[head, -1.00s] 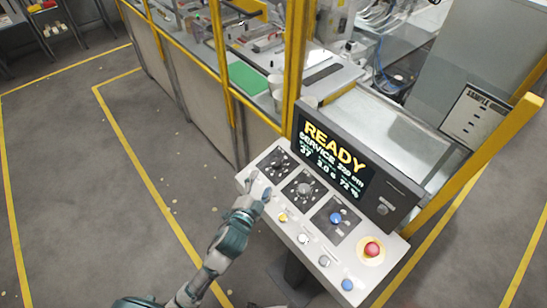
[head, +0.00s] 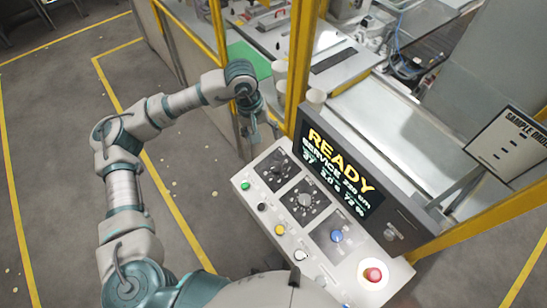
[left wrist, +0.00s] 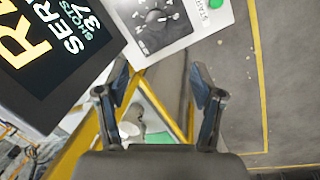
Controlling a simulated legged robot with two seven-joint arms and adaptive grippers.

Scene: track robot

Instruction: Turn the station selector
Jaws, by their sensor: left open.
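The sloped control panel (head: 262,215) carries a black rotary knob (head: 274,171) at its far left and a second dial (head: 304,199) beside it. I cannot read which one is the station selector. My left gripper (head: 262,132) is open and empty, above and beyond the panel's far-left corner, apart from the knobs. In the left wrist view the open fingers (left wrist: 160,74) frame a gap with nothing between them. The far-left knob (left wrist: 156,18) shows beyond the fingertips, on the panel face (left wrist: 185,32). My right gripper does not show.
The READY screen (head: 339,174) stands up behind the knobs. A blue knob (head: 337,236), a red button (head: 373,274) and a green button (head: 245,186) are on the panel. A yellow post (head: 299,60) and pale cups (head: 281,75) are close to my left gripper.

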